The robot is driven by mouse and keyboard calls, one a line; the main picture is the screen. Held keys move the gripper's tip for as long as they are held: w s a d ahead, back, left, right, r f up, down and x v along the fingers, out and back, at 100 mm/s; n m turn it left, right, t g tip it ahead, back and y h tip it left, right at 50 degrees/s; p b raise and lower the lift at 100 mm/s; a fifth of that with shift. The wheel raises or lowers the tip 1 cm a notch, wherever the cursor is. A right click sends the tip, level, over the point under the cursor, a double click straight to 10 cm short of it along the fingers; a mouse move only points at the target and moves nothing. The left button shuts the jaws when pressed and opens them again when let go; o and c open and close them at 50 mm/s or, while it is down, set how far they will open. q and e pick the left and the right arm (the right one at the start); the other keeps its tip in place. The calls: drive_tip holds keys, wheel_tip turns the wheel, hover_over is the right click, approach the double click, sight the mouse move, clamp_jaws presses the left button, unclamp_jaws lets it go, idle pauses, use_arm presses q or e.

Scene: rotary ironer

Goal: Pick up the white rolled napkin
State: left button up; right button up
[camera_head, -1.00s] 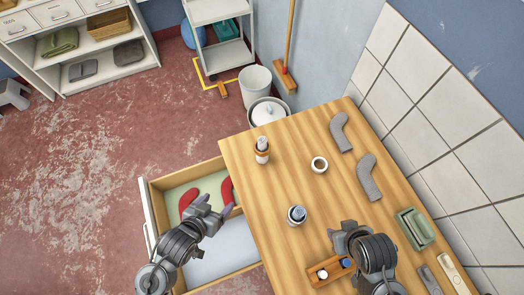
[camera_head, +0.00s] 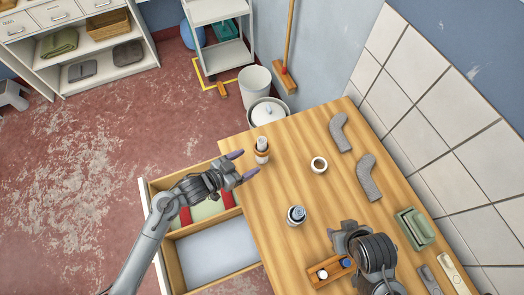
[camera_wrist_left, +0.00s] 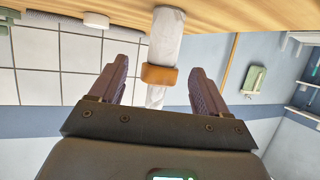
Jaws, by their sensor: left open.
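The white rolled napkin (camera_head: 262,144) stands upright in an orange-brown ring near the left edge of the wooden table. It also shows in the left wrist view (camera_wrist_left: 165,35), with its ring (camera_wrist_left: 159,75) between the two finger lines. My left gripper (camera_head: 243,164) is open, its purple-grey fingertips just to the left of and below the napkin in the head view, one on each side of it. I cannot tell whether either finger touches it.
An open drawer (camera_head: 215,255) lies under my left arm.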

use_arm(q)
drive_tip(key=shift+a+f+x, duration=0.15)
drive_tip(key=shift+x, duration=1.85)
drive_tip(key=shift+a+f+x, duration=0.1)
drive_tip(key=shift+f+x, duration=0.1)
drive_tip(key=shift+x, duration=1.85)
drive_tip(key=c, duration=1.3)
